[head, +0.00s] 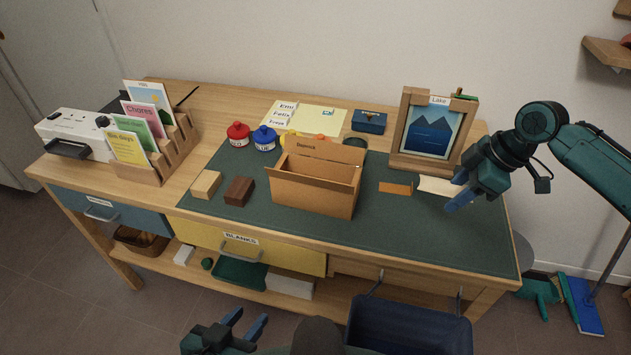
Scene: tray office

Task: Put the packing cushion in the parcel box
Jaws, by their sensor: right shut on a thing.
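The open cardboard parcel box (312,194) stands on the green mat near the middle of the desk, with its back flap raised. A pale cream, flat-looking piece (435,186), which appears to be the packing cushion, is at the right of the mat. My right gripper (458,192) is shut on it, its blue fingers at the piece's right end. I cannot tell whether the piece touches the mat. My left gripper (246,322) is open and empty, low in front of the desk.
A brown flat piece (395,188) lies between box and cushion. A framed lake picture (432,133) stands behind. Two wooden blocks (206,184) (239,191) lie left of the box. The mat's front right is clear.

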